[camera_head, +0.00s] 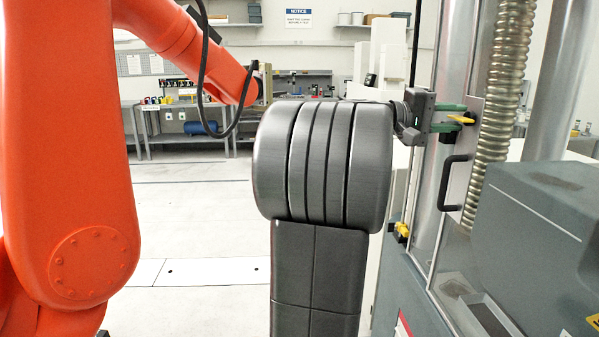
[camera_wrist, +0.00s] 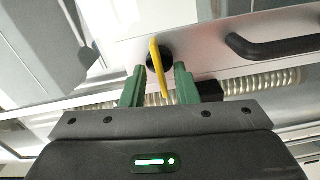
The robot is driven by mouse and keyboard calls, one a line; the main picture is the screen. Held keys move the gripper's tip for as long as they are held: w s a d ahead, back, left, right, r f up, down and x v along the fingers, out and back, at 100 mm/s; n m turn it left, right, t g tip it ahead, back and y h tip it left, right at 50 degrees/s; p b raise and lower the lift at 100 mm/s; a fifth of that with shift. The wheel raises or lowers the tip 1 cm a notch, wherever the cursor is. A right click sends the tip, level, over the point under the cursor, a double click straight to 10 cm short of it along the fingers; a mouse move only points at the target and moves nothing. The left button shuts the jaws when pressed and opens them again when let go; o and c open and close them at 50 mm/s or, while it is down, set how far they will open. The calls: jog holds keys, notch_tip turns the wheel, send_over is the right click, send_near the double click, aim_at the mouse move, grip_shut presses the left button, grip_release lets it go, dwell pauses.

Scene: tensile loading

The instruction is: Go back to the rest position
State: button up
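My gripper (camera_head: 462,113) is at the tensile machine's door panel, right of centre in the head view. Its two green fingers also show in the wrist view (camera_wrist: 160,69), spread apart with a gap between them. A thin yellow lever (camera_wrist: 157,62) on a black round base (camera_wrist: 166,55) stands in that gap, on the metal panel (camera_wrist: 205,52). I see space on both sides of the lever, so the fingers do not appear to clamp it. The lever also shows in the head view (camera_head: 463,119), close to the fingertips.
A black door handle (camera_head: 453,182) is close below the gripper. A ribbed column cover (camera_head: 500,85) and a grey machine housing (camera_head: 535,235) stand to the right. Benches with items (camera_head: 185,105) line the back. The floor (camera_head: 200,205) at left is clear.

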jog(key=m+b, duration=0.1)
jog(key=m, duration=0.5)
jog(key=shift+s+r+b, duration=0.1)
jog(key=shift+r+b, duration=0.05)
jog(key=shift+b, duration=0.15)
jog(key=shift+a, duration=0.1)
